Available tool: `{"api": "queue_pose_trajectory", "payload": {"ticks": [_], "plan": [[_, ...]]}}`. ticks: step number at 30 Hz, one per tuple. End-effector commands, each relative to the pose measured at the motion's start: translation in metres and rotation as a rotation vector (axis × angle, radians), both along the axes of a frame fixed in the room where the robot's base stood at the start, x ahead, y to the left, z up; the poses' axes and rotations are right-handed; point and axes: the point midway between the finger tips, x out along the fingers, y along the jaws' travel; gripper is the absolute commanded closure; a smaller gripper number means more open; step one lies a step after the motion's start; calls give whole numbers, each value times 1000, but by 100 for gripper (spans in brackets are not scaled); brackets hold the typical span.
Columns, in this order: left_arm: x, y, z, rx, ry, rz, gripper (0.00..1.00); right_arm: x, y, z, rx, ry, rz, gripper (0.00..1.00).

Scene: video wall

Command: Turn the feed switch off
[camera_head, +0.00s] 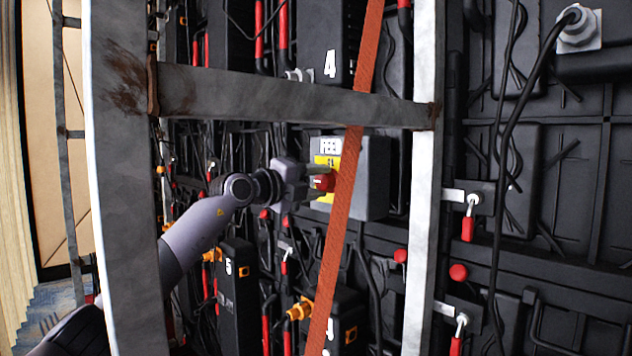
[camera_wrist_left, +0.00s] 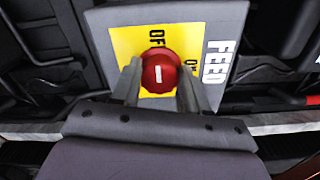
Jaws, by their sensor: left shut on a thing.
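The feed switch is a red knob (camera_wrist_left: 160,70) on a yellow plate (camera_wrist_left: 125,42) marked OFF and ON, on a grey box (camera_wrist_left: 225,20) labelled FEED. In the wrist view OFF stands above the knob and ON to its right. My left gripper (camera_wrist_left: 160,88) is shut on the knob, one finger on each side. In the head view the grey box (camera_head: 372,180), knob (camera_head: 323,182) and left gripper (camera_head: 318,176) show behind a frame, and a strap covers part of the box. My right gripper is not in view.
A grey metal frame with a crossbar (camera_head: 290,97) and uprights (camera_head: 422,200) stands before the wall. An orange-brown strap (camera_head: 345,180) slants down in front of the box. Black cables (camera_head: 520,120) and red-handled latches (camera_head: 468,228) are on the right.

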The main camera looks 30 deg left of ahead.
Motion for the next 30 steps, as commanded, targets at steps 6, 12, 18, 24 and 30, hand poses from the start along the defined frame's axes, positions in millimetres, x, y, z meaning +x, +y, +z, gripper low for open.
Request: {"api": "queue_pose_trajectory", "payload": {"ticks": [6, 12, 18, 24, 30], "plan": [[0, -1, -2, -3, 5, -3, 49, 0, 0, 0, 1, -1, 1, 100], [0, -1, -1, -2, 3, -1, 30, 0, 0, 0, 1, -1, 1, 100], [-1, 0, -1, -1, 1, -1, 30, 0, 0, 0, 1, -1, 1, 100], [-15, 6, -1, 1, 0, 0, 30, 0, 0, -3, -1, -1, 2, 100], [-40, 15, -2, 1, 1, 0, 30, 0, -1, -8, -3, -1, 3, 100]]}}
